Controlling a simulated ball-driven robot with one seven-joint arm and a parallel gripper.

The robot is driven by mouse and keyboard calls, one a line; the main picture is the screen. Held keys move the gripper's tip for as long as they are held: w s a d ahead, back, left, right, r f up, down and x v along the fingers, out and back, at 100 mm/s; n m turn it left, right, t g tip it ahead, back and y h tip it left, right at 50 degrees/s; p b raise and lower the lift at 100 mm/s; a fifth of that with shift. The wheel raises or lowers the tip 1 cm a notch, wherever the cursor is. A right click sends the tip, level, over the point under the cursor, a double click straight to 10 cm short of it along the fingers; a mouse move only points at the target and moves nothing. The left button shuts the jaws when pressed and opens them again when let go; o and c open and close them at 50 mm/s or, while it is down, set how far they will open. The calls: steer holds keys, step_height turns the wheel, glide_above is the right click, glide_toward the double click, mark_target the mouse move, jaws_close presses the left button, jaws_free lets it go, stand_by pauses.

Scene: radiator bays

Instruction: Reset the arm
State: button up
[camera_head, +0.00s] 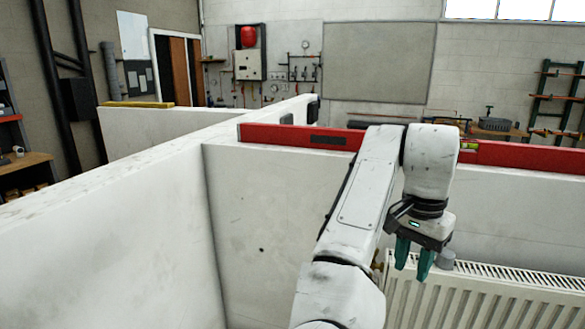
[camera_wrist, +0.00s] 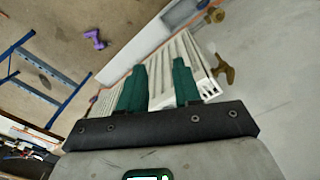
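My arm is raised in front of the white partition wall (camera_head: 270,215), with its wrist bent so that the gripper points down. My gripper (camera_head: 412,270) has green fingers and hangs in front of the wall, above or beside the left end of a white radiator (camera_head: 490,305). In the wrist view the two fingers of my gripper (camera_wrist: 161,70) stand apart with a clear gap and nothing between them. The radiator (camera_wrist: 187,50) shows behind and between them. I cannot tell how far the fingertips are from it.
A long red spirit level (camera_head: 520,157) lies along the wall top, partly behind my arm. Brass fittings (camera_wrist: 222,70) show by the radiator. A purple object (camera_wrist: 95,39) and a blue frame (camera_wrist: 45,72) are farther off.

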steer(key=s+d+f+n+h+b, duration=0.1)
steer(key=s+d+f, duration=0.45)
steer(key=f, duration=0.25)
steer(key=s+d+f+n+t+h+b, duration=0.1)
steer(key=s+d+f+h, duration=0.1)
steer(key=s+d+f, duration=0.35)
steer(key=s+d+f+n+h+b, duration=0.1)
steer(key=s+d+f, duration=0.4)
steer(key=f, duration=0.5)
steer(key=s+a+f+n+y, duration=0.1)
steer(key=s+a+f+n, duration=0.1)
steer(key=s, duration=0.5)
steer(key=s+a+f+n+y+b, duration=0.1)
steer(key=s+a+f+n, duration=0.1)
steer(key=s+a+f, duration=0.2)
steer(key=s+a+f+n+y, duration=0.1)
steer(key=s+a+f, duration=0.3)
steer(key=s+f, duration=0.4)
steer(key=s+y, duration=0.1)
steer(key=s, duration=0.2)
steer(key=shift+f+n+b, duration=0.25)
steer(key=shift+n+b, duration=0.15)
